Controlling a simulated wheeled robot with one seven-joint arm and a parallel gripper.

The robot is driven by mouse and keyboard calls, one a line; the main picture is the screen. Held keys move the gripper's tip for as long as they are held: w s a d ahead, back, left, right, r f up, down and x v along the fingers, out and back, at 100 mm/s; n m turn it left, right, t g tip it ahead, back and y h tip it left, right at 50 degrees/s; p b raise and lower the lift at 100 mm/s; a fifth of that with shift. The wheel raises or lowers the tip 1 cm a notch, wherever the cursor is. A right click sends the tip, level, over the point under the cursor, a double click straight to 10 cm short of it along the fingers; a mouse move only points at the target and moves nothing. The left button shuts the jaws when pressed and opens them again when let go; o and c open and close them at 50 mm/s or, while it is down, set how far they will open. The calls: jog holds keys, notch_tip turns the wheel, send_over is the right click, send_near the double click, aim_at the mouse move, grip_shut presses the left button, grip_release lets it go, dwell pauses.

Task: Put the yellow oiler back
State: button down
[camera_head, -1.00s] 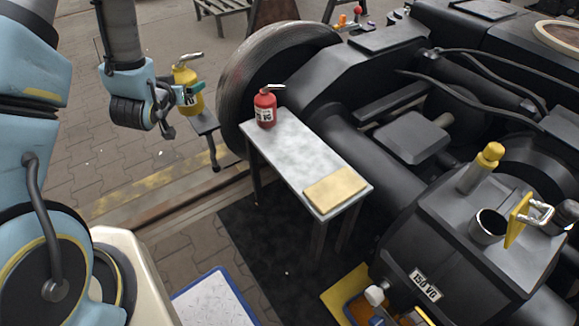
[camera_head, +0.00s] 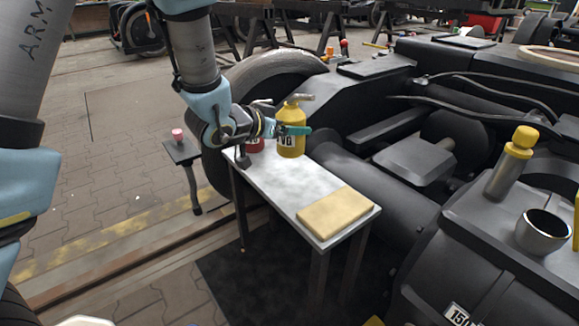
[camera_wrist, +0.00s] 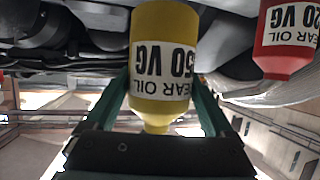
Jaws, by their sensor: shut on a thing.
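The yellow oiler (camera_head: 291,113) has a metal spout and a white label. My gripper (camera_head: 294,131) is shut on it, with green fingers on either side of its body. The wrist view shows the yellow oiler (camera_wrist: 164,30) between the fingers, its label upside down, reading GEAR OIL. In the head view it is upright over the far part of the small grey table (camera_head: 282,190); I cannot tell if its base touches the top. The red oiler (camera_head: 256,146) stands just left of it, mostly hidden by my gripper. It shows at the right of the wrist view (camera_wrist: 288,62).
A tan pad (camera_head: 335,212) lies on the table's near end. The dark bogie (camera_head: 410,155) and its wheel stand right and behind. A grey cup (camera_head: 543,231) and a yellow-capped cylinder (camera_head: 510,170) sit on it. A small stand (camera_head: 183,152) with a pink item is left.

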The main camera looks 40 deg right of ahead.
aim_at(289, 149)
jog(key=shift+f+b, duration=1.05)
jog(key=shift+f, duration=2.35)
jog(key=shift+f, duration=0.1)
grip_release()
jog(key=shift+f, duration=0.1)
jog(key=shift+r, duration=0.3)
jog(key=p+v, duration=0.4)
jog(key=v, duration=0.8)
